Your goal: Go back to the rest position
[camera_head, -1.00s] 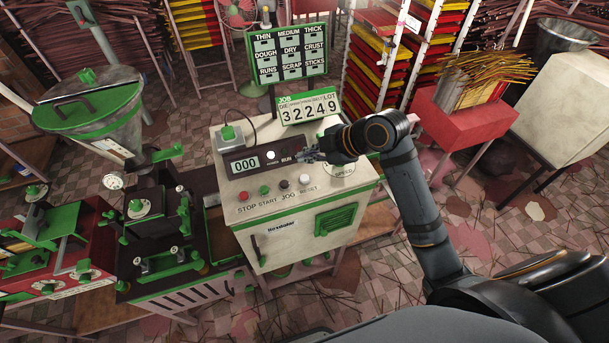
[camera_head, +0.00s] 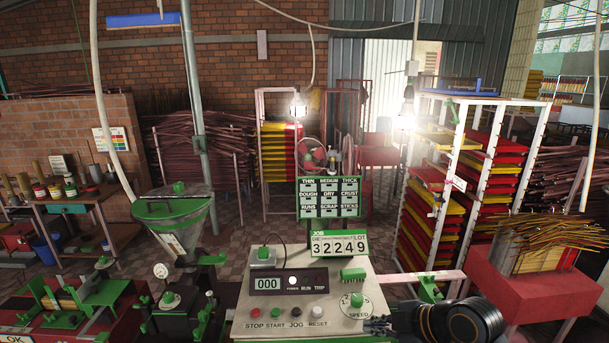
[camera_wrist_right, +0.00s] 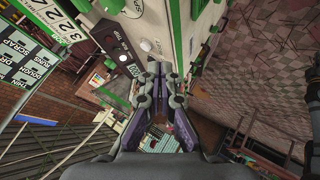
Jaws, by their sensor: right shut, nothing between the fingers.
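My right gripper (camera_head: 376,325) is at the bottom of the head view, by the lower right of the cream control box (camera_head: 340,270), near the speed dial (camera_head: 356,305). In the right wrist view my right gripper (camera_wrist_right: 166,76) points toward the box; its fingers are shut with nothing held. The front panel of the box (camera_wrist_right: 178,18) shows beyond the fingertips. I cannot tell the exact gap between fingers and box. My left gripper is out of view.
The display (camera_head: 268,284) reads 000, above a row of buttons. A job sign (camera_head: 339,244) and label board (camera_head: 329,198) stand behind. A green-lidded hopper (camera_head: 172,215) is left; a red block with sticks (camera_head: 535,285) is right. Racks (camera_head: 475,170) stand behind.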

